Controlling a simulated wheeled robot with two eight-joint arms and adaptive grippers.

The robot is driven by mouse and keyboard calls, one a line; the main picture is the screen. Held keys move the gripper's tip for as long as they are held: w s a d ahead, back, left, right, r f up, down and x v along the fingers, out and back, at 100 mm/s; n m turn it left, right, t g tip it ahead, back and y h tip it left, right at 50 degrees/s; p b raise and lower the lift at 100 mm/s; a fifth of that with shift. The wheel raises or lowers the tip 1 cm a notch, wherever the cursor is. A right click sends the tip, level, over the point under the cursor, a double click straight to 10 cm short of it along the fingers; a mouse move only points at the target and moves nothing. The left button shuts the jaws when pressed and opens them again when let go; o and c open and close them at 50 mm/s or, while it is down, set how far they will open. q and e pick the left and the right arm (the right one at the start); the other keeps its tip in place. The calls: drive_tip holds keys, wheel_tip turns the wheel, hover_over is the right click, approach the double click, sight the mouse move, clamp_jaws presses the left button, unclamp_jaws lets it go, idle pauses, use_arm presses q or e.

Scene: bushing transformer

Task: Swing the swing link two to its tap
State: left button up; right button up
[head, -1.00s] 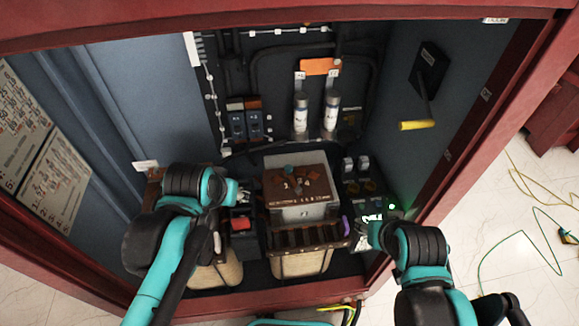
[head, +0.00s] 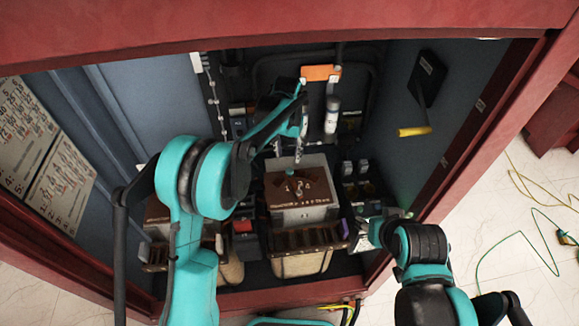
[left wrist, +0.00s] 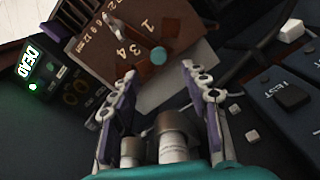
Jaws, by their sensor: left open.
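The brown tap board (head: 318,193) tops a grey box in the middle of the cabinet; white numbers and a teal knob (head: 291,172) show on it. In the left wrist view the board (left wrist: 98,38) is tilted, with 1, 3 and 4 legible near the teal knob (left wrist: 158,56). I cannot tell which part is swing link two. My left gripper (head: 299,157) is above the board's back edge. In the left wrist view its fingers (left wrist: 158,84) are spread with nothing between the tips. My right gripper (head: 362,236) is at the right of the box, its fingers unclear.
White cylinders with grey caps (left wrist: 172,138) stand close to my left fingers; one (head: 332,115) shows at the back wall. A lit DEAD indicator (left wrist: 33,62) is beside the board. A yellow handle (head: 414,131) juts from the right wall. Red cabinet edges frame the opening.

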sight(289, 170)
use_arm(q)
drive_tip(key=shift+w+d+f, duration=0.2)
drive_tip(key=shift+d+f, duration=0.05)
drive_tip(key=shift+f, duration=0.45)
wheel_tip(289, 170, down, 7)
drive_tip(key=shift+f+b, duration=0.1)
drive_tip(key=shift+b, duration=0.95)
clamp_jaws()
